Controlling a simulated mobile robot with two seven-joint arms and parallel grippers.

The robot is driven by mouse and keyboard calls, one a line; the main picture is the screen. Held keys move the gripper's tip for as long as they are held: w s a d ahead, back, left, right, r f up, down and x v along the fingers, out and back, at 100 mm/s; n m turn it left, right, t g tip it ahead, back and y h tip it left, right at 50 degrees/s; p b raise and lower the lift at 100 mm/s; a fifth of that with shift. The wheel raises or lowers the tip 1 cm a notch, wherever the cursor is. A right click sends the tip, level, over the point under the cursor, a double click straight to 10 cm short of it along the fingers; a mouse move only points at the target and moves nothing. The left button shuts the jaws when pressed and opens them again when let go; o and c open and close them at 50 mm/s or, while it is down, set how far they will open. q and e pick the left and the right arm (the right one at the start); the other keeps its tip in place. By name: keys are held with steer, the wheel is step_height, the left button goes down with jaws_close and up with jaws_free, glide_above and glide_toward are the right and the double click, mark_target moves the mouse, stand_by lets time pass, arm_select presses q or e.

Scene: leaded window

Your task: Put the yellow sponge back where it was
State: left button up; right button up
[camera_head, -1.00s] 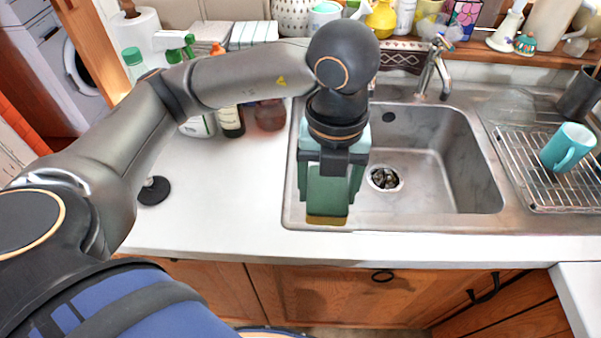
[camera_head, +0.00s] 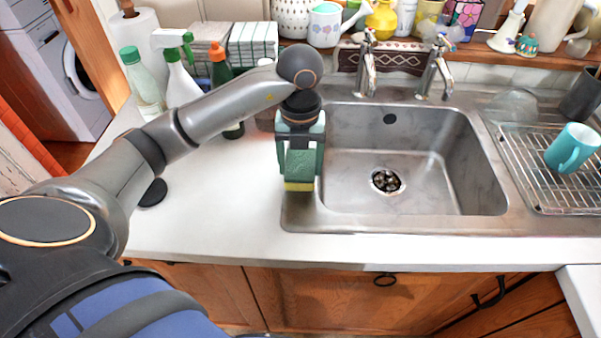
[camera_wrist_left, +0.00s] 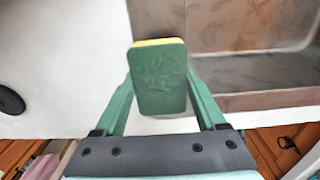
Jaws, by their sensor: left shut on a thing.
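The yellow sponge (camera_head: 299,185) has a green scouring side and a yellow edge. My left gripper (camera_head: 300,172) is shut on it and holds it at the left rim of the steel sink (camera_head: 420,160). In the left wrist view the sponge's green face (camera_wrist_left: 160,80) fills the space between the two fingers of the left gripper (camera_wrist_left: 160,95), with a yellow strip along its far edge. I cannot tell whether the sponge touches the surface below. My right gripper is in neither view.
White worktop (camera_head: 210,215) lies clear left of the sink. Spray bottles (camera_head: 178,75) and folded cloths (camera_head: 252,45) stand behind it. A black round object (camera_head: 152,193) is on the worktop. Two taps (camera_head: 367,65) rise behind the basin. A wire rack (camera_head: 545,185) holds a teal mug (camera_head: 572,148).

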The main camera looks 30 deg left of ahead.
mark_target(301, 174)
arm_select(q)
step_height(301, 174, down, 3)
steer(key=shift+r, duration=0.1)
steer(key=shift+f, duration=0.25)
steer(key=o, duration=1.2)
steer(key=shift+r, duration=0.1)
steer(key=shift+c, duration=0.2)
steer(key=shift+r+p, duration=0.25)
steer(key=shift+p, duration=0.05)
step_height(301, 174, up, 12)
steer(key=shift+f+p, duration=0.1)
steer(key=shift+p, duration=0.5)
